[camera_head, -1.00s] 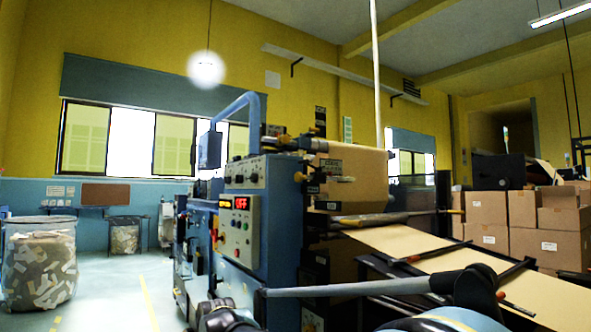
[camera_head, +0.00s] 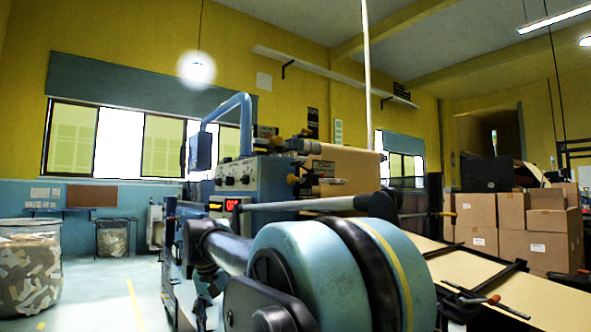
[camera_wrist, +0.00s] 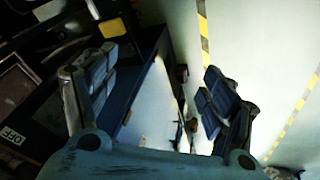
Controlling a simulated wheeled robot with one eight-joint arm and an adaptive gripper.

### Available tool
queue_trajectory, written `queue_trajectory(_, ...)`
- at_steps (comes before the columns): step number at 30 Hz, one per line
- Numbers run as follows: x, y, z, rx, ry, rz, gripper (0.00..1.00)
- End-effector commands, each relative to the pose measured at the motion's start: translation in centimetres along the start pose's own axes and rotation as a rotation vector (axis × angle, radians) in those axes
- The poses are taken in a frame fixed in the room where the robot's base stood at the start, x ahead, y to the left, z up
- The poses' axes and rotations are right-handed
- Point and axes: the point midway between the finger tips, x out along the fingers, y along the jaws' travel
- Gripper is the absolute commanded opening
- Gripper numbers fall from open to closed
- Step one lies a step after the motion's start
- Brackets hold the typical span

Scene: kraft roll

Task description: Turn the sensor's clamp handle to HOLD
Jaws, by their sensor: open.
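I cannot make out the sensor or its clamp handle with certainty in either view. The blue paper machine (camera_head: 242,178) stands in the middle of the head view, with knobs on its upper panel. An upside-down label (camera_wrist: 12,135) reading OFF shows at the left edge. No contact is visible.
Kraft paper (camera_head: 348,168) is on the machine. A paper sheet (camera_head: 500,275) slopes down at the right, before stacked cartons (camera_head: 480,215). A clear waste bin (camera_head: 30,265) stands left. Pale floor (camera_wrist: 260,50) with hazard tape (camera_wrist: 203,35) lies open at the right of the wrist view.

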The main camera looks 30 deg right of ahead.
Motion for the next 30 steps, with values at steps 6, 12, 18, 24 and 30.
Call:
queue_trajectory(6,-9.6,5.0,-11.5,0.275,0.103,0.18,0.78)
queue_trajectory(12,-18.2,9.7,-21.1,0.524,0.24,0.32,0.78)
queue_trajectory(18,-26.6,14.2,-29.7,0.757,0.417,0.431,0.78)
queue_trajectory(24,-33.8,18.2,-36.5,0.952,0.606,0.5,0.78)
queue_trajectory(30,-37.8,20.4,-40.0,1.062,0.732,0.524,0.78)
